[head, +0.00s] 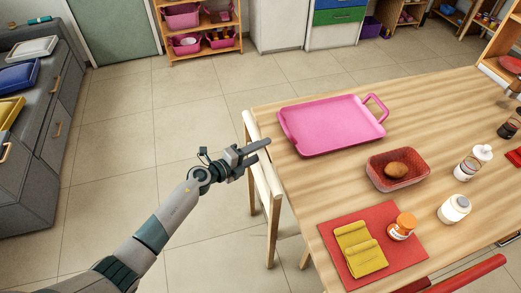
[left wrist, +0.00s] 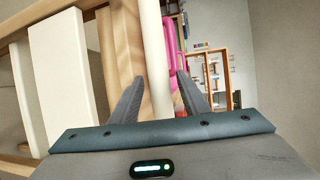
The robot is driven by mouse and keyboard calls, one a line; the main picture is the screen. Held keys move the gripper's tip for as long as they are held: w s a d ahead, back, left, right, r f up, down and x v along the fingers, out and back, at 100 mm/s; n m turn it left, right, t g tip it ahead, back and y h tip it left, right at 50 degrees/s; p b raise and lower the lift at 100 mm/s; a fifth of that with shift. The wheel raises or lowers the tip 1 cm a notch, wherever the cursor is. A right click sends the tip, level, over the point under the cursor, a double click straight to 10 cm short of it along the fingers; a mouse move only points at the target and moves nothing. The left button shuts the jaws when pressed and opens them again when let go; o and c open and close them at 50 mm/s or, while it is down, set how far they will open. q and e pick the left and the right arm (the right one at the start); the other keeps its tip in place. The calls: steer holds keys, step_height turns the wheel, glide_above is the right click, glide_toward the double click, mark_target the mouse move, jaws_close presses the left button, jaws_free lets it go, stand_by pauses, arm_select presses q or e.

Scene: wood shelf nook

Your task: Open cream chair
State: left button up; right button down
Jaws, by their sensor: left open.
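The cream chair (head: 262,165) stands at the left end of the wooden table, pushed close against it, with a cream back and wooden legs. My left gripper (head: 259,150) is at the upper part of the chair back in the head view, its fingers pointing right. In the left wrist view, the open fingers (left wrist: 160,82) have a cream bar (left wrist: 155,50) between them. A wide cream panel (left wrist: 55,80) shows at the left of that view. I cannot tell whether the fingers touch the bar. My right gripper is not in view.
The table (head: 290,185) holds a pink tray (head: 330,125), a red container (head: 380,181) with a brown item, a red mat (head: 408,262) with a yellow cloth (head: 358,250), and several bottles. Tiled floor (head: 130,120) left of the chair is clear. Grey drawers (head: 45,130) stand far left.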

arm_select(q)
steer(key=shift+c, duration=0.7)
jaws_close()
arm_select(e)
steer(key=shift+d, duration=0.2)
arm_select(q)
steer(key=shift+a, duration=0.15)
